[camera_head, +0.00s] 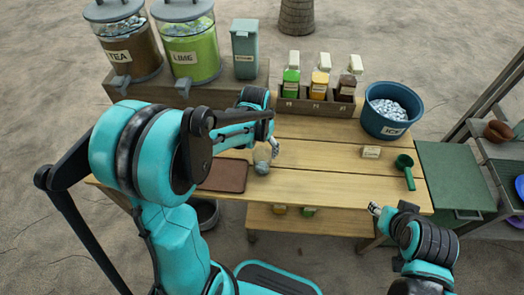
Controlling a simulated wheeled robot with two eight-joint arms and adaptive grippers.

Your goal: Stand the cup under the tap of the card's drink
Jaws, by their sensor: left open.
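A small clear cup (261,163) stands on the wooden table, by the right edge of a brown mat (224,177). My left gripper (272,146) is open at the cup's upper right; I cannot tell whether it touches it. Two drink dispensers, TEA (119,57) and LIME (204,60), stand on a raised wooden shelf at the back left, their taps facing the table. A small cream card (371,152) lies at the right of the table, its writing too small to read. My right gripper (375,208) is by the table's front right edge, its jaws unclear.
A blue ICE bucket (386,127), a green scoop (407,178) and a rack (306,101) of colored bottles stand or lie on the right half. A grey-green bin (244,60) is beside LIME. My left arm hides part of the left table. The middle front is clear.

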